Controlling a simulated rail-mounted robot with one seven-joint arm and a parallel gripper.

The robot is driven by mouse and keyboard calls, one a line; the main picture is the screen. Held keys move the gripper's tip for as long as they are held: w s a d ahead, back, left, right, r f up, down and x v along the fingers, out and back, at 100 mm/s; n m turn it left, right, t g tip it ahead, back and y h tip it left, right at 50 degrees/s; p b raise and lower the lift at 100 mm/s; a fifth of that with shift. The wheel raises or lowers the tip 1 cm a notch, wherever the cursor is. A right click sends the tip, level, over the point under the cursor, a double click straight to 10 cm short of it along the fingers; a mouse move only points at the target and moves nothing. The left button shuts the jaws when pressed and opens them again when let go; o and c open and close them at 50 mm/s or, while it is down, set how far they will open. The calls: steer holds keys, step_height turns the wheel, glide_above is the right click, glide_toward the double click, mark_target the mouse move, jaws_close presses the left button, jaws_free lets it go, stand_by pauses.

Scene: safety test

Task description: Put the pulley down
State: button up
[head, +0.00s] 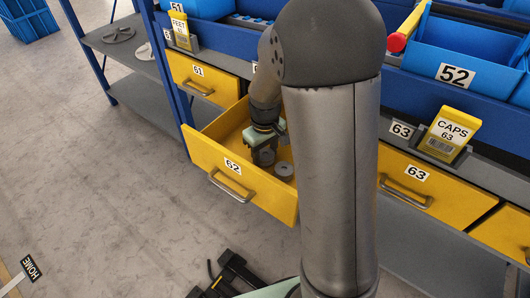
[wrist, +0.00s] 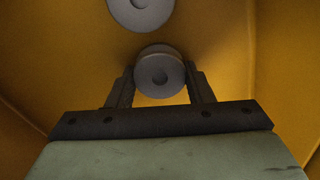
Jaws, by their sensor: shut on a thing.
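My gripper (head: 264,152) reaches down into the open yellow drawer 62 (head: 238,178). In the wrist view my gripper (wrist: 161,84) is shut on a grey, round pulley (wrist: 159,64) with a dark centre hole, one finger on each side. A second grey pulley (head: 284,170) lies in the drawer beside my gripper; a grey disc of the same kind (wrist: 140,10) is cut off at the top of the wrist view. I cannot tell whether the held pulley touches the drawer floor.
My arm hides the drawer's right part. Closed drawer 61 (head: 200,80) is behind and closed drawer 63 (head: 408,183) to the right. Blue bins (head: 465,60) stand above. A grey shelf (head: 120,45) at left bears flat grey parts.

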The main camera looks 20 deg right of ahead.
mark_target(265, 153)
steer(key=shift+f, duration=0.1)
steer(key=o, duration=1)
step_height(265, 153, up, 12)
steer(key=p, duration=0.3)
steer(key=shift+p, duration=0.3)
